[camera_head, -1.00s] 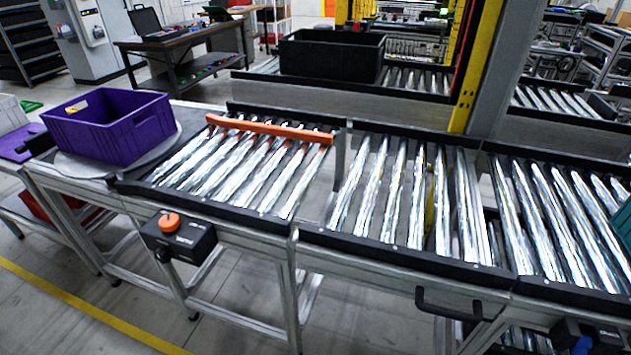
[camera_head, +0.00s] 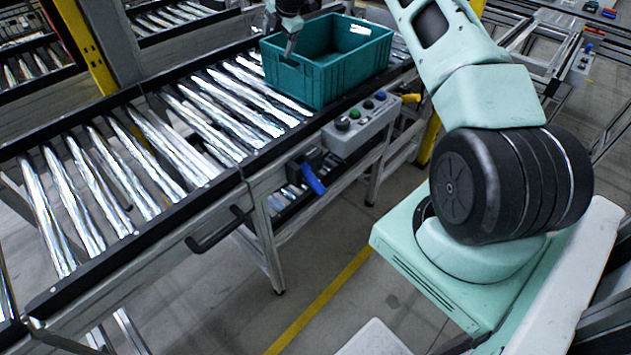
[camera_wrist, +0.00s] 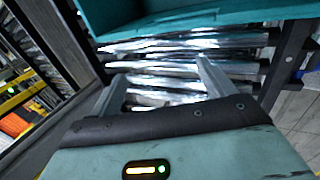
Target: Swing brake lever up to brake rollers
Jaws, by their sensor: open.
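A blue lever (camera_head: 312,180), which looks like the brake lever, hangs tilted on a black bracket below the front rail of the roller conveyor. The silver rollers (camera_head: 205,112) lie in the conveyor frame. My gripper (camera_head: 290,46) is above the conveyor at the left end of the teal crate, well above and behind the blue lever. In the wrist view my gripper (camera_wrist: 160,70) is open, with rollers (camera_wrist: 165,82) showing between and beyond its two fingers. I see nothing held. The blue lever does not show in the wrist view.
The teal crate (camera_head: 330,82) stands on the rollers; its wall fills the top of the wrist view (camera_wrist: 190,20). A grey button box (camera_head: 360,124) sticks out from the front rail. A black handle (camera_head: 219,234) is left of the lever. The floor in front is clear.

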